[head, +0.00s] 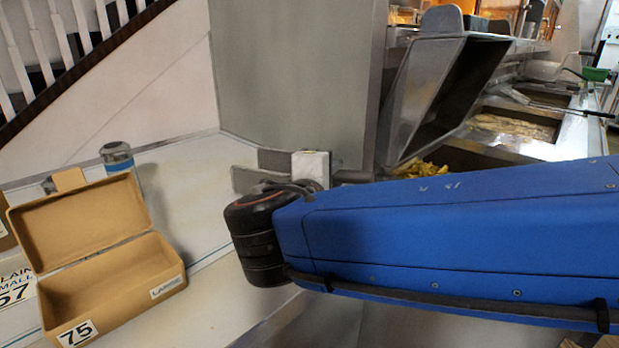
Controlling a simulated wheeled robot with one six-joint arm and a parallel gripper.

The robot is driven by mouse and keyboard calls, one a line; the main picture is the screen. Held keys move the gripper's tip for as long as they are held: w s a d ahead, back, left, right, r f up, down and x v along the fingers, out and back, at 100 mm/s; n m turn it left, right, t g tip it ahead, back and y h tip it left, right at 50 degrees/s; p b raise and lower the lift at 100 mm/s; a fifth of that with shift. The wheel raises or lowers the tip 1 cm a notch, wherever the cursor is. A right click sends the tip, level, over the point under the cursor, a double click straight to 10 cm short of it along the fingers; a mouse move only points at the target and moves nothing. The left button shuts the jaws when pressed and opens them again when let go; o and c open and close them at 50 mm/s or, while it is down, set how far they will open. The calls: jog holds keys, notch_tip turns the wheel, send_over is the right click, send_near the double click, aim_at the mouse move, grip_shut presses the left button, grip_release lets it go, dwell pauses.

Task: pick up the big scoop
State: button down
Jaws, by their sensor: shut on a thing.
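My gripper (311,170) is in the middle of the head view, at the end of my blue arm, above the back of the white counter. It is shut on what looks like the big scoop (284,160). Grey flat metal pieces stick out to the left of the gripper. A short dark piece, perhaps the handle, shows on its right. My black wrist hides part of the hold, so the scoop's full shape cannot be made out.
Chips (418,169) lie in the metal range at right, under a slanted steel panel (440,85). A grey wall panel (295,75) rises behind.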

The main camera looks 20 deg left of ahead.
notch_tip(320, 180, up, 10)
dwell(0.5)
dwell(0.4)
